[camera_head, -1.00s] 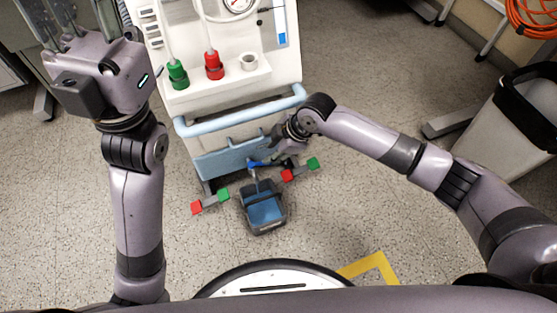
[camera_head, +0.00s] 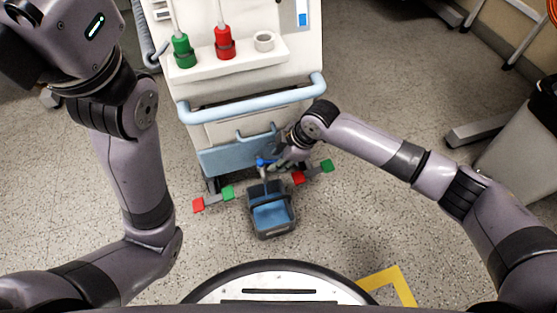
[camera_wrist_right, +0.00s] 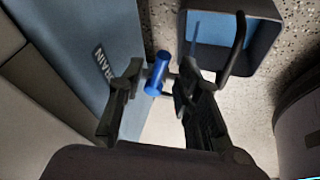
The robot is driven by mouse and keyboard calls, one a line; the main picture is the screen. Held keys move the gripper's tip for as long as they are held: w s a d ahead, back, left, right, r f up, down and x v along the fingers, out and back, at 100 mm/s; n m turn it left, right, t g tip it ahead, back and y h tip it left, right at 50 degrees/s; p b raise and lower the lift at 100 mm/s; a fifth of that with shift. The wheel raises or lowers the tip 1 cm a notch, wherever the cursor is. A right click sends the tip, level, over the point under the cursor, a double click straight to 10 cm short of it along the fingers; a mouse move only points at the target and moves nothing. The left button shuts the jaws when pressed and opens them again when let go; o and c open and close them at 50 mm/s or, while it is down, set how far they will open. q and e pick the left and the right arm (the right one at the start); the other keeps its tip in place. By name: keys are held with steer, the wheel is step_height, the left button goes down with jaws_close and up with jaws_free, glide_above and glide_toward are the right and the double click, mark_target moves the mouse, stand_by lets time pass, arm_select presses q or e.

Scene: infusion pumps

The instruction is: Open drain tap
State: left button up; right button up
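The drain tap's blue handle (camera_head: 263,162) is at the bottom front of the white machine (camera_head: 215,75), above a dark bucket (camera_head: 271,212) with a blue inside. My right gripper (camera_head: 277,160) is at the tap. In the right wrist view, the blue handle (camera_wrist_right: 158,74) lies between the two fingers of my right gripper (camera_wrist_right: 160,82), which stand apart with gaps beside it. The blue panel (camera_wrist_right: 85,45) next to it carries lettering that ends in "AIN". My left arm is at the left of the head view; its fingers are outside the frame.
Red and green foot pads (camera_head: 213,199) flank the bucket on both sides. A light blue rail (camera_head: 250,98) crosses the machine's front above my right gripper. A grey bin (camera_head: 525,150) stands at the right. The floor before the bucket is clear.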

steer(key=shift+c, duration=0.5)
jaws_close()
